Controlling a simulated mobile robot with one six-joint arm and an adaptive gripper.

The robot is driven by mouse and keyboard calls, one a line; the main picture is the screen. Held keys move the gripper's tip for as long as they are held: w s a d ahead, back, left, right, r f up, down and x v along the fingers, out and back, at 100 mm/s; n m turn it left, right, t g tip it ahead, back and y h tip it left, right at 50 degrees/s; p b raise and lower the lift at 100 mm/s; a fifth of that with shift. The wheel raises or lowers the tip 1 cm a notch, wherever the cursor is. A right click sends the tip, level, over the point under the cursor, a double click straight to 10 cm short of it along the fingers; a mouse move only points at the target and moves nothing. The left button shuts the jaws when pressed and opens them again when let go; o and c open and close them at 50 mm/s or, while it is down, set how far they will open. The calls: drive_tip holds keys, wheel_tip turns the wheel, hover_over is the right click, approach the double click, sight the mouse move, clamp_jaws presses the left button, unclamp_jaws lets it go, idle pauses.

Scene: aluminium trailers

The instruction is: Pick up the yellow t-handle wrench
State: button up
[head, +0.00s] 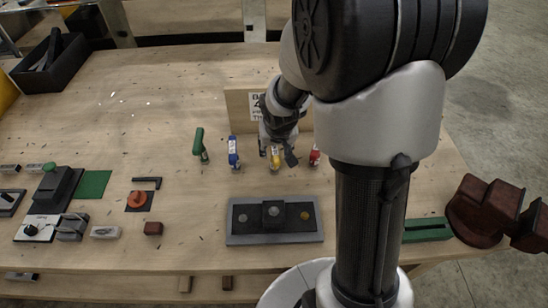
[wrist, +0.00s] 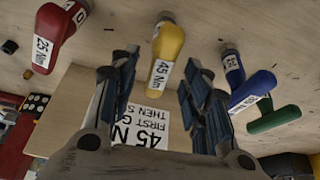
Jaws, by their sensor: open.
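The yellow t-handle wrench (head: 275,163) stands upright on the wooden workbench, partly hidden by my gripper in the head view. In the wrist view the yellow wrench (wrist: 168,42) carries a white "45 Nm" label and lies ahead of the gap between my fingertips. Whether a finger touches the wrench I cannot tell.
A red wrench (wrist: 60,35) labelled 25 Nm stands on one side; a blue wrench (wrist: 252,90) and a green wrench (wrist: 275,119) stand on the other. A sign board (head: 238,103) stands behind. A grey fixture block (head: 240,234) lies in front. Bare bench lies left of the green wrench.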

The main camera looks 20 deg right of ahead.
drive_tip(key=shift+x, duration=1.25)
drive_tip(key=shift+r, duration=0.1)
drive_tip(key=shift+c, duration=0.4)
clamp_jaws()
